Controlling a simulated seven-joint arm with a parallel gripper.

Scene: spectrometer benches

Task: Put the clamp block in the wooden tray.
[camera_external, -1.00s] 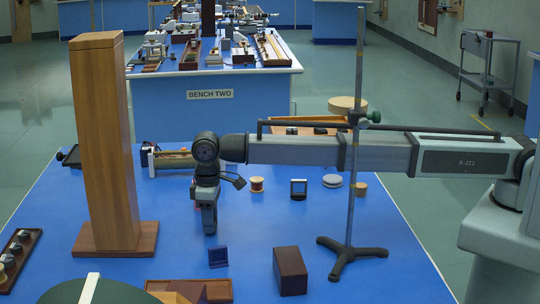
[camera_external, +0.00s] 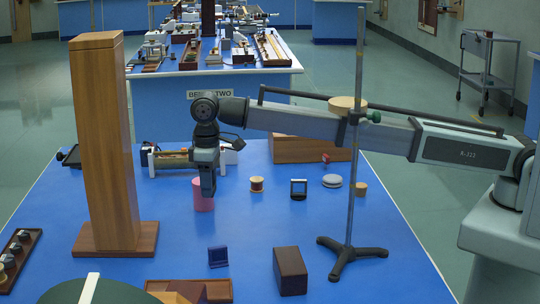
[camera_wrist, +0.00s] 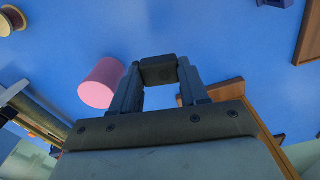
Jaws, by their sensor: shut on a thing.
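My gripper (camera_wrist: 158,82) is shut on a small dark block, the clamp block (camera_wrist: 158,70), held between the fingertips in the wrist view. In the external view my gripper (camera_external: 208,190) points down above the blue bench, in front of a pink cylinder (camera_external: 203,197); the block cannot be made out from the fingers there. An orange-brown wooden box (camera_external: 300,150), which looks like the wooden tray, stands at the back of the bench to the right of my gripper.
A tall wooden post (camera_external: 105,150) stands left of my gripper. A thin stand (camera_external: 349,200) rises at right. A spool (camera_external: 257,184), a small framed thing (camera_external: 299,189), grey discs (camera_external: 332,181) and a brown block (camera_external: 290,271) stand about.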

